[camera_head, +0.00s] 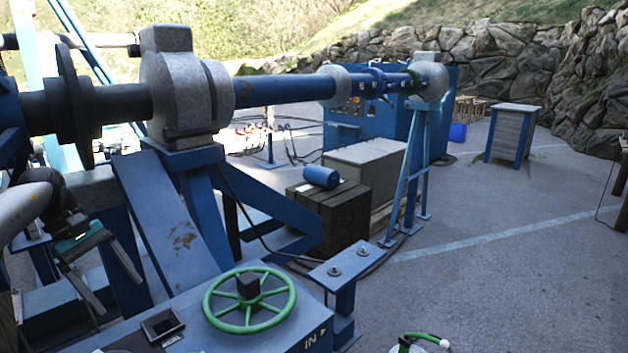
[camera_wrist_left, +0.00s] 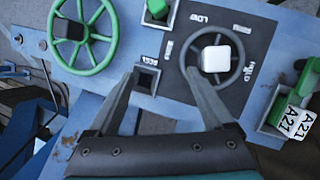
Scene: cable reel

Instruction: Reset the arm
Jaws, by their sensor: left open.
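My left gripper (camera_head: 103,277) is at the left of the head view, beside the blue reel machine (camera_head: 180,225). Its two fingers are apart and nothing is between them. In the left wrist view my left gripper (camera_wrist_left: 155,82) hangs over the blue control panel (camera_wrist_left: 85,88), with its fingers spread on either side of a small square socket. My right gripper is not in the head view.
A green handwheel (camera_head: 249,300) lies on the panel marked "IN". The left wrist view shows a round dial with a white knob (camera_wrist_left: 216,58) and tags marked A21 (camera_wrist_left: 294,120). A wooden crate (camera_head: 328,215) stands behind.

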